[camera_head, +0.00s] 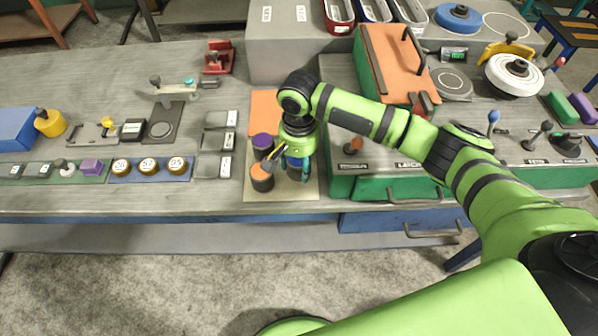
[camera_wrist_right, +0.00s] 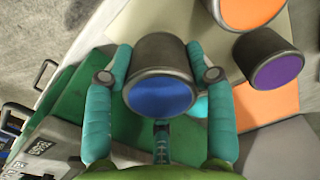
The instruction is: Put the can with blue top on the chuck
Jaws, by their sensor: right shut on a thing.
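The can with blue top (camera_wrist_right: 159,96) is between the teal fingers of my right gripper (camera_wrist_right: 158,75) in the right wrist view, its blue face towards the camera. The gripper is shut on its sides. In the head view my right gripper (camera_head: 296,168) points down over a beige mat (camera_head: 282,190), and the arm and fingers hide most of the can. I cannot tell whether the can touches the mat. I cannot tell for sure which item is the chuck; a grey round plate (camera_head: 452,82) lies on the bench at the right. My left gripper is not in view.
A purple-topped can (camera_head: 262,141) and an orange-topped can (camera_head: 262,172) stand close left of my right gripper. Levers (camera_head: 540,132) stand at the far right.

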